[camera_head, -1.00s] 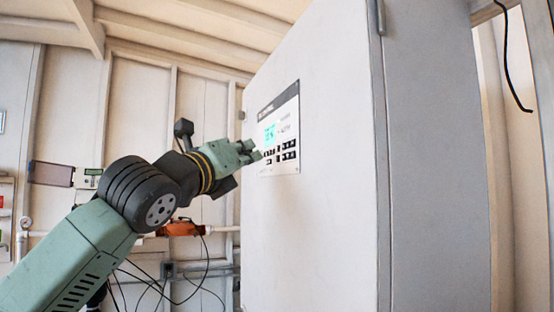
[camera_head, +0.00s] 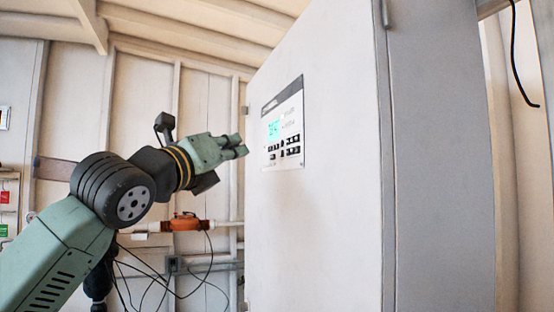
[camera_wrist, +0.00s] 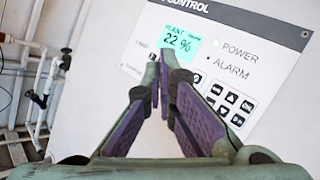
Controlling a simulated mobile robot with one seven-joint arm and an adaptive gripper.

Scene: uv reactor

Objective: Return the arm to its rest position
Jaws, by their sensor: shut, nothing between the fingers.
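My gripper (camera_head: 240,146) is at the end of my raised arm, left of the control panel (camera_head: 283,124) in the head view. Its fingers are together and hold nothing. A gap shows between the fingertips and the panel in the head view. In the wrist view my gripper (camera_wrist: 165,70) points toward the panel, which has a lit display (camera_wrist: 180,38) reading 22 %, the labels POWER and ALARM, and several dark buttons (camera_wrist: 230,105). The fingers hide part of the panel's left side.
The panel sits on a large white cabinet (camera_head: 330,220) that fills the right side. An orange valve (camera_head: 185,223) on a pipe and loose black cables (camera_head: 150,275) are behind my arm. A black cord (camera_head: 517,60) hangs at the upper right.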

